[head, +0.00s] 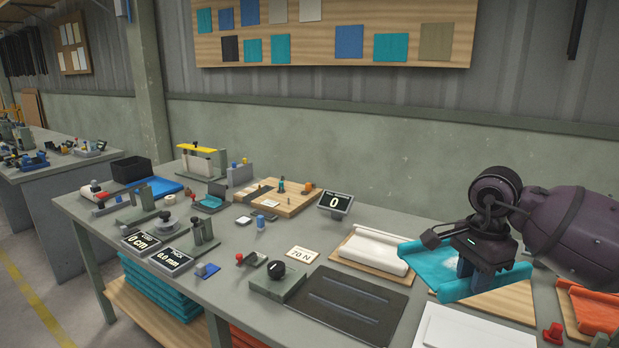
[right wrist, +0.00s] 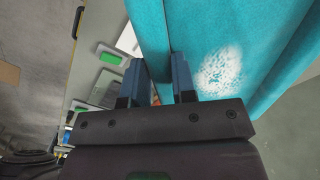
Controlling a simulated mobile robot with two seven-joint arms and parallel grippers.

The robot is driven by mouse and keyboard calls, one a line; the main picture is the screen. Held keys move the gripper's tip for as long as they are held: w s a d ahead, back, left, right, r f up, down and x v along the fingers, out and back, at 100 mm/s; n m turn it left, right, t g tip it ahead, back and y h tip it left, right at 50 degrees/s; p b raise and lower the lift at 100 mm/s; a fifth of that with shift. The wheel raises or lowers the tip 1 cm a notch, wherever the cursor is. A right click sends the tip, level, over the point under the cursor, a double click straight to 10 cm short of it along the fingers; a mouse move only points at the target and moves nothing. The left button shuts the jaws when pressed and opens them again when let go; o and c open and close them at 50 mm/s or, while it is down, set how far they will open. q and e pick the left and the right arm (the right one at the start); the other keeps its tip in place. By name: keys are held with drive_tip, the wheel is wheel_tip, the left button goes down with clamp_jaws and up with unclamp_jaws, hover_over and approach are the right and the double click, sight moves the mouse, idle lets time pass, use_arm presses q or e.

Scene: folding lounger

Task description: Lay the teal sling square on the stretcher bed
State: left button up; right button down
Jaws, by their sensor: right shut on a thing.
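The teal sling (head: 440,270) is a rolled-edge cloth over a wooden board on the right of the bench. My right gripper (head: 468,272) is shut on it from above. In the right wrist view the fingers (right wrist: 157,82) pinch the teal cloth (right wrist: 205,22), which bears a white speckled patch (right wrist: 221,72). A dark flat panel (head: 345,305) with two long grey strips lies left of the sling, near the front edge; I cannot tell for sure that it is the stretcher bed. It looks bare. My left gripper is not in view.
A white roll (head: 372,246) on a board lies behind the panel. An orange cloth (head: 597,308) on a board lies at the far right. A white slab (head: 470,330) lies in front of the sling. A dial box (head: 278,280) and a 70 N card (head: 300,254) stand left.

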drive_tip(key=n, duration=0.2)
drive_tip(key=a+f+n, duration=0.1)
drive_tip(key=shift+s, duration=0.25)
drive_tip(key=s+a+f+n, duration=0.7)
drive_tip(key=f+n, duration=0.3)
drive_tip(key=n, duration=0.1)
drive_tip(key=shift+s+a+n, duration=0.25)
drive_tip(key=shift+n, duration=0.15)
